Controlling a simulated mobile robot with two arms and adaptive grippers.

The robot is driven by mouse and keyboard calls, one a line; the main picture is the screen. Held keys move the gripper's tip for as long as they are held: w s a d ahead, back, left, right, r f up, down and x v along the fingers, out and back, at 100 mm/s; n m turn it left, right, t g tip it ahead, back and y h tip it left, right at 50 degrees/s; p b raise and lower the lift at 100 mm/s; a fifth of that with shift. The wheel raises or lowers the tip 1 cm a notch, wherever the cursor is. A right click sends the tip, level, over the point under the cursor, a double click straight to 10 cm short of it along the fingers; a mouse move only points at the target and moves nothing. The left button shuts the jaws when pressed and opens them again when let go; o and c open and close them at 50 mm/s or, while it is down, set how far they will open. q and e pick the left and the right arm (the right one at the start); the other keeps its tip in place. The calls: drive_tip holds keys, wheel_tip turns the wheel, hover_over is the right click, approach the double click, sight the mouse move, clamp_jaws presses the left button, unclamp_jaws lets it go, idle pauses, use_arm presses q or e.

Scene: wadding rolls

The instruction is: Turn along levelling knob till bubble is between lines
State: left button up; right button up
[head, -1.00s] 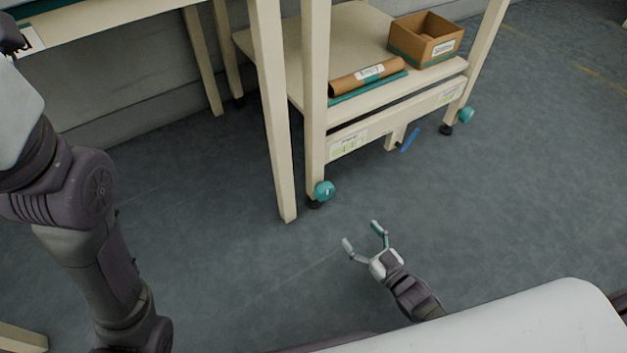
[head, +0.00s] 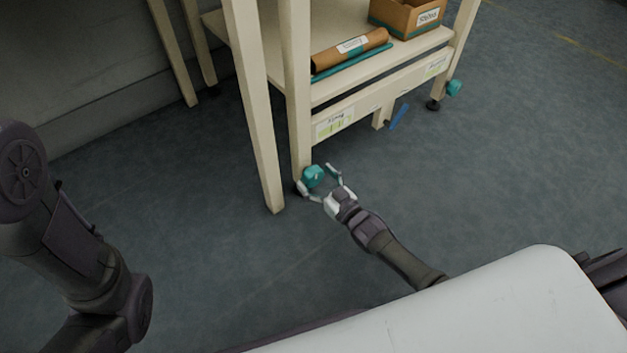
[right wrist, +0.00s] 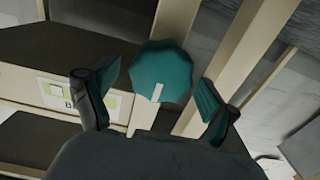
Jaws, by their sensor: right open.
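A teal levelling knob (head: 313,176) sits at the foot of the near leg of the cream shelf unit. It has a pale mark, which shows in the right wrist view on the knob's face (right wrist: 161,72). My right gripper (head: 317,178) is open, with its fingers on either side of the knob. In the right wrist view the knob lies between the two fingertips (right wrist: 156,90), with a gap visible on both sides. A second teal knob (head: 454,88) is at the far right leg. My left gripper is out of view.
The shelf unit (head: 400,78) carries a brown roll (head: 350,50) and a cardboard box (head: 408,18). A separate cream leg (head: 256,120) stands just left of the knob. A blue strip (head: 400,116) lies under the unit. Floor to the right is clear.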

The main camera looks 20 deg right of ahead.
drive_tip(key=shift+w+a, duration=0.2)
drive_tip(key=shift+w, duration=0.3)
drive_tip(key=c, duration=1.1)
drive_tip(key=shift+c, duration=0.2)
